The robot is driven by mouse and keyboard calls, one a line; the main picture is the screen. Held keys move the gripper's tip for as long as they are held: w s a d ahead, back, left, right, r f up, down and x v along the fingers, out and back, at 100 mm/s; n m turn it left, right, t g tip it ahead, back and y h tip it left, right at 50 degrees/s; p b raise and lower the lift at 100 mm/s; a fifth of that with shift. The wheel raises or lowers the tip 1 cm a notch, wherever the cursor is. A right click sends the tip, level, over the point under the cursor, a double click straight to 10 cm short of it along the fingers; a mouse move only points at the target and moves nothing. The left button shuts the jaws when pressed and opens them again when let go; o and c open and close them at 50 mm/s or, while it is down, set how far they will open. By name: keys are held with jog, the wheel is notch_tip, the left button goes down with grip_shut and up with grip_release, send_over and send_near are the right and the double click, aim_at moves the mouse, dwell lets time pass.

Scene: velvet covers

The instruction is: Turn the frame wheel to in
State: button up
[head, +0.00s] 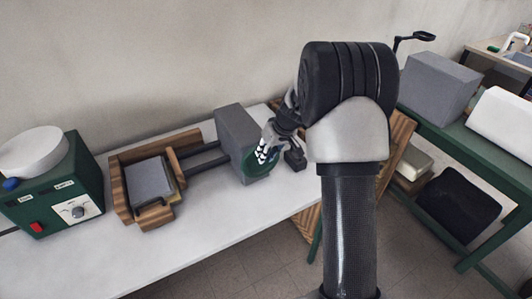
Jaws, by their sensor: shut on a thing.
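The frame wheel (260,163) is a dark green round part with white marks, on the right face of a grey block (237,138). Two dark rods join this block to a wooden frame (118,192) holding a grey slab (151,180). My gripper (280,152) is at the wheel, shut on it, coming from the right. My gripper and forearm hide part of the wheel. Its marks are too small to read, so I cannot tell its setting.
A green box (52,203) with a white bowl, a knob and a red switch stands at the left of the white table (225,225). A green bench (464,142) with grey and white boxes is at the right. The table's front middle is clear.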

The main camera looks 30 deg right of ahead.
grip_shut()
jog(key=d+f+m+y+b, duration=0.2)
jog(key=d+f+y+b, duration=0.1)
jog(key=d+y, duration=0.4)
jog(key=shift+d+f+t+y+b, duration=0.15)
jog(key=shift+t+y+b, duration=0.35)
jog(key=shift+y, duration=1.2)
jog(key=shift+m, duration=0.3)
jog(key=o, duration=0.7)
grip_release()
jog(key=shift+w, duration=0.1)
